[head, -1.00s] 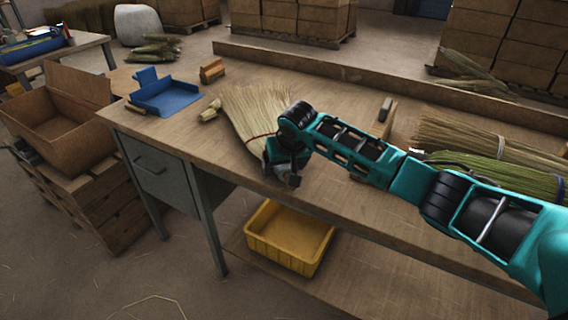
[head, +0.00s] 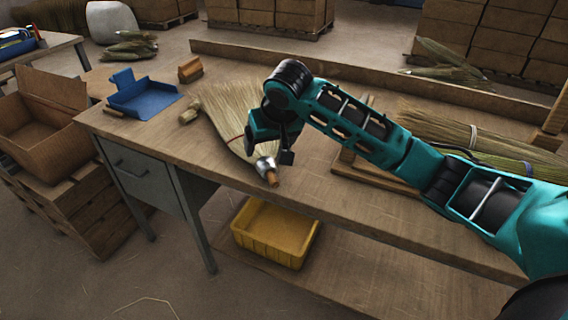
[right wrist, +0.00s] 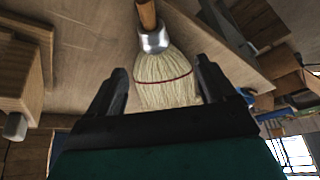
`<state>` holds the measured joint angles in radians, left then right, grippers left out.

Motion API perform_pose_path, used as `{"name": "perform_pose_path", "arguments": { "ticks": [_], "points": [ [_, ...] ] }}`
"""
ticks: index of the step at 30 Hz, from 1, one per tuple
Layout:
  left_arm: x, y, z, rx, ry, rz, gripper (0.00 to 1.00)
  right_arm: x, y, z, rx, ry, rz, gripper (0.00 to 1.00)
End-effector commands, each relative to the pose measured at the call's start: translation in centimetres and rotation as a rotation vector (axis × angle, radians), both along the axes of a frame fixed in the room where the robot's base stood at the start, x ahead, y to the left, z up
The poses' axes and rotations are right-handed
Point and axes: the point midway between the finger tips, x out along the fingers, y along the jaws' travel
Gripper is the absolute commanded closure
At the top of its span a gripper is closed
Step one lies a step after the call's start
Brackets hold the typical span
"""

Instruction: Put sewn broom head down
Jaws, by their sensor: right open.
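The sewn broom head (head: 229,112) lies on the workbench (head: 330,212), its pale bristles fanned toward the back left. A red stitch line crosses it, and a metal collar with a short wooden handle stub (head: 271,178) points to the front edge. My right gripper (head: 272,157) is above the broom head near the collar. In the right wrist view the broom head (right wrist: 165,78) shows between the two open fingers (right wrist: 160,90), apart from them. My right arm hides part of the bristles in the head view. My left gripper is not in view.
A blue tray (head: 143,97) and a wooden block (head: 190,69) sit at the bench's left. Bundles of straw (head: 470,135) lie at the right. A yellow bin (head: 276,232) stands on the lower shelf. An open cardboard box (head: 42,118) is left of the bench.

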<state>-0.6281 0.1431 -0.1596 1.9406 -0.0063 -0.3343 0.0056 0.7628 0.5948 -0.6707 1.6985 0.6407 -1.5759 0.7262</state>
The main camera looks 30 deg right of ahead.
Motion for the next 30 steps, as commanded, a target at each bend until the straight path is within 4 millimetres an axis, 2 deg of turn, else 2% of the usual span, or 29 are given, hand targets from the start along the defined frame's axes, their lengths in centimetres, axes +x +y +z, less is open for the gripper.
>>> {"name": "perform_pose_path", "arguments": {
  "ticks": [1, 6, 12, 14, 18, 24, 27, 30],
  "points": [
    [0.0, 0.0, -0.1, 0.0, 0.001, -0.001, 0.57, -0.5, 1.0, -1.4, 0.018, -0.005, 0.031, 0.16],
    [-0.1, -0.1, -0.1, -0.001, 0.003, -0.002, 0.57, -2.5, 5.1, -6.0, 0.103, -0.096, 0.162, 0.16],
    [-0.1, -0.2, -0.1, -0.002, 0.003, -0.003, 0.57, -6.1, 8.8, -10.2, 0.189, -0.247, 0.268, 0.16],
    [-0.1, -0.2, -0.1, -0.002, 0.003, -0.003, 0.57, -7.6, 9.3, -11.4, 0.204, -0.297, 0.282, 0.16],
    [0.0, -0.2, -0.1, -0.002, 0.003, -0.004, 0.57, -11.5, 9.1, -14.8, 0.192, -0.39, 0.288, 0.16],
    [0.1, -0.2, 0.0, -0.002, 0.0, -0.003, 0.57, -18.2, 7.0, -19.1, 0.09, -0.47, 0.282, 0.16],
    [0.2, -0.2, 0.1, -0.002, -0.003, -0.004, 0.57, -21.0, 5.9, -20.3, 0.033, -0.491, 0.287, 0.16],
    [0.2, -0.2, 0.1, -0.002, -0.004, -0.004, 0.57, -22.8, 5.2, -20.9, -0.008, -0.503, 0.295, 0.16]
  ]
}}
